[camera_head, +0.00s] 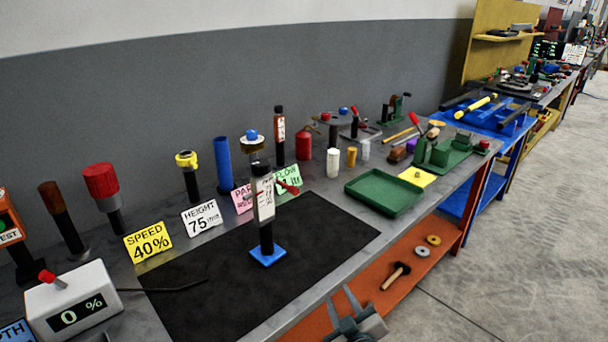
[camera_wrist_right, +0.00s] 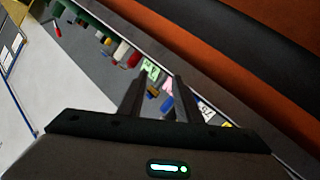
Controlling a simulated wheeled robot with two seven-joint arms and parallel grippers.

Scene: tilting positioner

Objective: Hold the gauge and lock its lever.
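The gauge (camera_head: 264,205) stands upright on the black mat (camera_head: 190,285) in the head view. It has a blue square base (camera_head: 268,255), a dark post and a white scale panel. A red lever (camera_head: 289,188) sticks out at its right, near the top of the panel. My right gripper (camera_head: 342,304) is at the bench's front edge, to the right of and nearer than the gauge, apart from it. Its two fingers are spread with nothing between them, and they also show apart in the right wrist view (camera_wrist_right: 157,92). My left gripper is not in view.
Signs reading SPEED 40% (camera_head: 148,241) and HEIGHT 75 (camera_head: 202,218) stand behind the mat. A white box showing 0 % (camera_head: 72,300) is at the left. A green tray (camera_head: 384,193) lies right of the mat. Several posts and tools line the back. The mat's front is clear.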

